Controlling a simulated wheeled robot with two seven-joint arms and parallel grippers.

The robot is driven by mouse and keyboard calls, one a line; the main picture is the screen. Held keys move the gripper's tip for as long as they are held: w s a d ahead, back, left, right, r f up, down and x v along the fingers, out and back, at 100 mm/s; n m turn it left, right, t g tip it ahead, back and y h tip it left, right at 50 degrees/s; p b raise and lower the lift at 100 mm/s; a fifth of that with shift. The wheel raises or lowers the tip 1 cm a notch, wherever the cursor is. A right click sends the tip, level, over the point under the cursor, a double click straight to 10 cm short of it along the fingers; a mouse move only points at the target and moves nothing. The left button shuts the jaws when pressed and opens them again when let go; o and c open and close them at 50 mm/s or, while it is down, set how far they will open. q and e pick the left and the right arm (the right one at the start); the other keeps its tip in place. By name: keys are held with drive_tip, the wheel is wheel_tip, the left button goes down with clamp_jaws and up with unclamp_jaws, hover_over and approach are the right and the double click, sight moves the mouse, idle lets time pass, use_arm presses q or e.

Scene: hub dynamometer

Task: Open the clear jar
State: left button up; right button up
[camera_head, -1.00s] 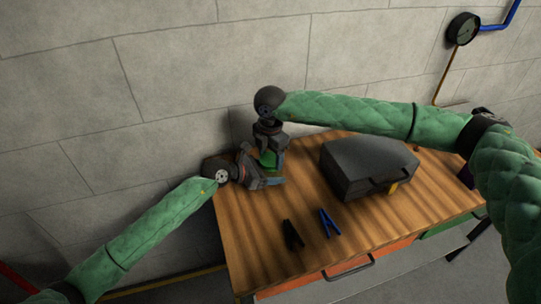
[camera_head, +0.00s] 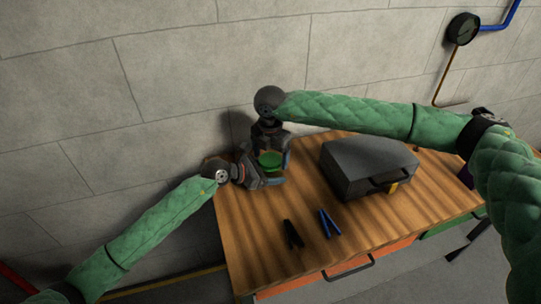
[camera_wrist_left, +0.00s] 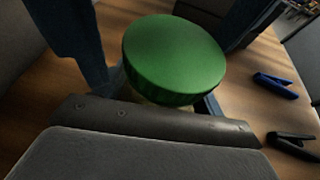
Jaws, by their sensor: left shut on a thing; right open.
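The clear jar with a green lid (camera_head: 270,159) stands upright at the far left end of the workbench. In the left wrist view the round green lid (camera_wrist_left: 173,55) sits on top of the jar, and little of the jar body (camera_wrist_left: 140,98) shows below it. My left gripper (camera_head: 268,180) is shut on the jar from the left, below the lid. My right gripper (camera_head: 272,144) is open and comes down from above and behind the lid; its fingers are partly hidden in the head view. Whether they touch the lid I cannot tell.
A dark grey case (camera_head: 362,166) stands on the bench (camera_head: 260,240) right of the jar. A black clip (camera_head: 293,234) and a blue clip (camera_head: 329,223) lie near the front edge. The wall is close behind. The bench between jar and clips is clear.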

drive_tip(key=shift+r, duration=2.25)
drive_tip(key=shift+c, duration=0.2)
drive_tip(key=r, duration=0.1)
drive_tip(key=r+m, duration=0.1)
drive_tip(key=r, duration=0.1)
drive_tip(key=shift+w+d+r, duration=0.25)
drive_tip(key=shift+r, duration=0.1)
drive_tip(key=shift+s+a+f+m, duration=0.1)
drive_tip(key=shift+a+m, duration=0.05)
drive_tip(key=shift+m, duration=0.35)
drive_tip(key=shift+s+a+f+m, duration=0.1)
drive_tip(key=shift+m, duration=0.4)
drive_tip(key=shift+f, duration=3.9)
drive_tip(key=c, duration=1)
